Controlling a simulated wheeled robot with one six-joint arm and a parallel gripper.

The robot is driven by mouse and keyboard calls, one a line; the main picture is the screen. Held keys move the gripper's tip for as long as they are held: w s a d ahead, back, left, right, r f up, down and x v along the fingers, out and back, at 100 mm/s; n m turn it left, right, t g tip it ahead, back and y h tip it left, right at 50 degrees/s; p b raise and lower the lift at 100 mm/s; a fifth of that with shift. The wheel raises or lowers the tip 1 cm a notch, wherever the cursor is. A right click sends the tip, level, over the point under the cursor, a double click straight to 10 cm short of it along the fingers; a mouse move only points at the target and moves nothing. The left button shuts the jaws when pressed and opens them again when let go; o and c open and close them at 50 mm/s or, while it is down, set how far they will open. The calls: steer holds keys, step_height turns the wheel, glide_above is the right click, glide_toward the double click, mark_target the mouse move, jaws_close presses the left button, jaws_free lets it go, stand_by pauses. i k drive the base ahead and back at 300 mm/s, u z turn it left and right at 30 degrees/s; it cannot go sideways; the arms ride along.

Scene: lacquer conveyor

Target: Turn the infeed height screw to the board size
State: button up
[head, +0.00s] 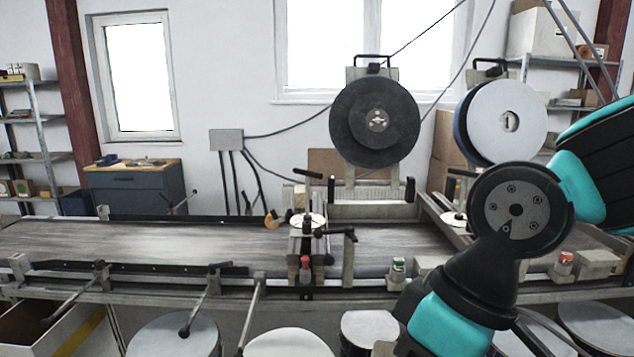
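A conveyor belt (170,243) runs across the view. A second pale dial (455,219) sits further right, partly behind my arm. I cannot tell for certain which of these is the infeed height screw, and no scale reading is legible. My teal and black arm fills the right side and covers part of the belt there. My gripper is not visible in this view. No board shows on the visible belt.
A dark wheel (375,124) and a pale-faced wheel (508,121) stand above the belt. Black guide rails with clamp levers (206,298) line the front edge. Several round drums (176,337) stand below. The left stretch of belt is clear.

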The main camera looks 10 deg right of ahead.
mark_target(308, 217)
steer(key=z, duration=0.4)
steer(key=k, duration=0.15)
steer(key=u, duration=1.3)
steer(key=i, duration=1.15)
steer(key=z, duration=0.65)
